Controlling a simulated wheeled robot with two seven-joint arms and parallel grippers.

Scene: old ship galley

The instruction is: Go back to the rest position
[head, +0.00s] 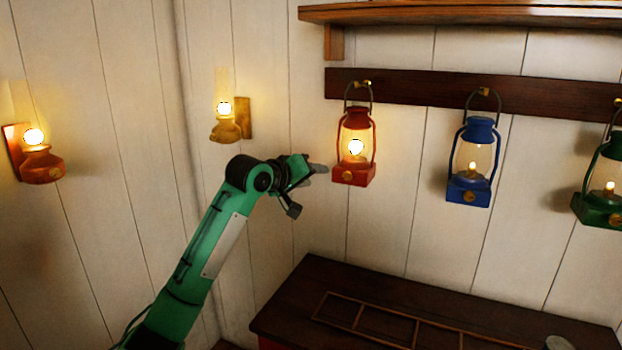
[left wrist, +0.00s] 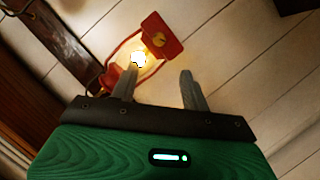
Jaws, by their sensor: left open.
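My left gripper (head: 306,189) is open and empty, raised in front of the wall just left of the red lantern (head: 354,172). The red lantern hangs upright by its handle from a hook on a dark rail (head: 420,92), and its lamp glows brightly. In the left wrist view my left gripper (left wrist: 160,78) has its two fingers apart with nothing between them. There the red lantern (left wrist: 165,38) lies beyond the fingers, and one finger overlaps its glow; whether they touch I cannot tell. My right gripper is not in view.
A blue lantern (head: 469,190) and a green lantern (head: 597,209) hang farther right, both lit more dimly. Two lit wall lamps, one brass (head: 228,130) and one copper (head: 42,165), are at left. A dark counter (head: 310,290) stands below. A wooden shelf (head: 450,14) is above.

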